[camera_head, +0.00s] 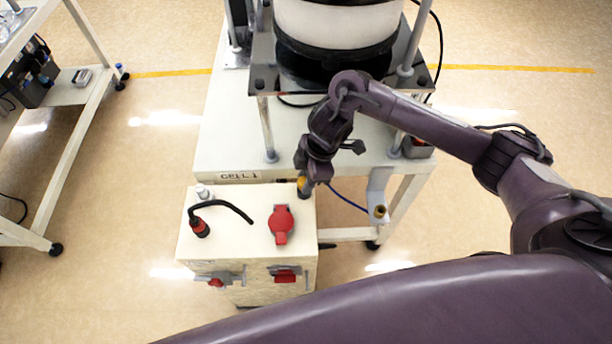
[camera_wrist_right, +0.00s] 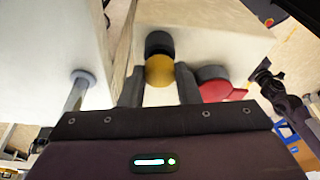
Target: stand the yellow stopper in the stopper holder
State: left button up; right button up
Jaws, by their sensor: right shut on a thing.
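The yellow stopper (camera_wrist_right: 159,71) is between the two fingers of my right gripper (camera_wrist_right: 159,88), which is shut on it. A dark round part (camera_wrist_right: 159,42) shows just beyond the stopper. In the head view the right gripper (camera_head: 304,184) points down at the back right corner of the cream box, and only a little of the yellow stopper (camera_head: 302,182) shows there. I cannot tell whether the stopper touches the box. A metal bracket (camera_head: 378,190) with a small brass-coloured cylinder hangs at the table's front right; I cannot tell whether it is the stopper holder. My left gripper is out of view.
Open floor lies left of the box.

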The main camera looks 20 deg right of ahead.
jog(key=shift+f, duration=0.5)
jog(key=o, duration=1.4)
jog(key=shift+c, duration=0.2)
jog(key=shift+r, duration=0.1)
jog(key=p+v, duration=0.6)
jog(key=v, duration=0.1)
jog(key=shift+p, duration=0.4)
jog(key=shift+a+r, duration=0.1)
jog(key=shift+r, duration=0.05)
notch_tip(320, 180, up, 4)
jog(key=p, duration=0.4)
